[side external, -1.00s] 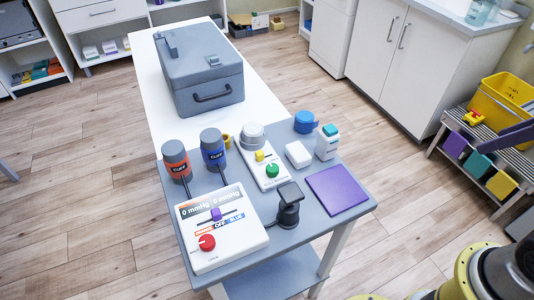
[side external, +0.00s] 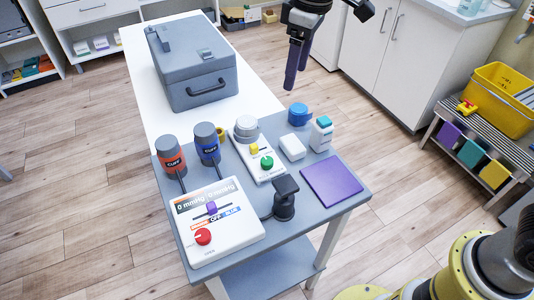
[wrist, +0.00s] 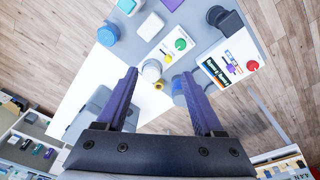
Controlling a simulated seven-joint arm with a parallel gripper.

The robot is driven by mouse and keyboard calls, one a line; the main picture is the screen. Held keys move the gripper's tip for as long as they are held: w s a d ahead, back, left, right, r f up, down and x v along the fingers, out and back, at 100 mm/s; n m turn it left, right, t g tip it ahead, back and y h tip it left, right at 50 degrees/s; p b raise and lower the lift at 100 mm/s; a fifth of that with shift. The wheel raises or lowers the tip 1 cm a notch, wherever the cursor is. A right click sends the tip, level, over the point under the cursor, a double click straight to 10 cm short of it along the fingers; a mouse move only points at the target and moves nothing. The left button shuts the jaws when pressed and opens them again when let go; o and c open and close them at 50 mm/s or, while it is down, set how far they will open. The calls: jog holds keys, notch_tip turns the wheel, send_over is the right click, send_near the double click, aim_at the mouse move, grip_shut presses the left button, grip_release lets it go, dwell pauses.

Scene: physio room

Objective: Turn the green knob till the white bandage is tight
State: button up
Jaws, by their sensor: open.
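The green knob (side external: 266,162) sits on a white base plate (side external: 271,176) on the grey table, behind the black stand. A yellow button (side external: 254,148) lies beside it, and a white-grey roll (side external: 246,127), apparently the bandage, stands at the plate's far end. How tight it is cannot be made out. My gripper (side external: 296,78) has purple fingers pointing down, apart and empty, in the air above and beyond the table's right side. In the wrist view the fingers (wrist: 160,76) are spread, with the roll (wrist: 152,70) seen between them and the green knob (wrist: 180,44) farther up.
Orange (side external: 171,157) and blue (side external: 207,145) cuff cylinders and a gauge box with a red knob (side external: 203,236) stand left. A black stand (side external: 285,196) is in front.

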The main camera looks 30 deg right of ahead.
jog(key=n+g, duration=0.1)
send_over(267, 160)
notch_tip(267, 160, down, 9)
jog(key=shift+h, duration=0.4)
notch_tip(267, 160, down, 13)
jog(key=shift+r, duration=0.1)
grip_shut()
